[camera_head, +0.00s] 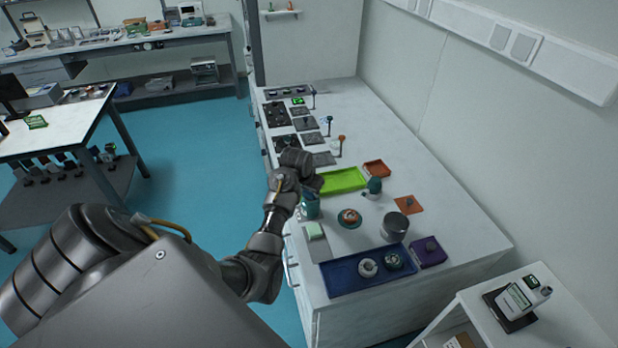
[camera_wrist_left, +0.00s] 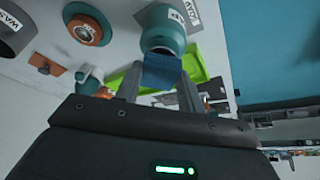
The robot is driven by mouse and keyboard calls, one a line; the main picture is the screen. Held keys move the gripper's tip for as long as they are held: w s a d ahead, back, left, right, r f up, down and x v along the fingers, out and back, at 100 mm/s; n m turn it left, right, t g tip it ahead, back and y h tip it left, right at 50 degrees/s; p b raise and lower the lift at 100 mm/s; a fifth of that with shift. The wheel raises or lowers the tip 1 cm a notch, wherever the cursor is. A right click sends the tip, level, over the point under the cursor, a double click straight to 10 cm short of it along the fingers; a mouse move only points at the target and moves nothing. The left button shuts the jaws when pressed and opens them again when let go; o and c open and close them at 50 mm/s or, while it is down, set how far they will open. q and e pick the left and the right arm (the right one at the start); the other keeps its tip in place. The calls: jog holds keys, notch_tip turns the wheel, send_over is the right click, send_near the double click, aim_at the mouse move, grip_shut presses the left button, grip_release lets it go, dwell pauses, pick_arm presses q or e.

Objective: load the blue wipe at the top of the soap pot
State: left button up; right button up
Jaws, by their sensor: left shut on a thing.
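My left gripper (camera_head: 313,184) is over the near left part of the long white bench. In the left wrist view its two fingers (camera_wrist_left: 160,88) are shut on the blue wipe (camera_wrist_left: 162,72), a flat dark-blue piece. The wipe is hidden in the head view. The teal pot (camera_head: 310,207), which I take as the soap pot, stands just below the gripper. My right gripper is not in view.
A green tray (camera_head: 343,181) lies beyond the pot. A teal dispenser (camera_head: 375,186), a round teal-and-orange piece (camera_head: 349,217) and a grey pot (camera_head: 394,228) stand to the right. A blue tray (camera_head: 340,279) with two round items lies nearer. The bench's right side is clear.

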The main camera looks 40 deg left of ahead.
pick_arm(q)
jog(key=shift+r, duration=2.5)
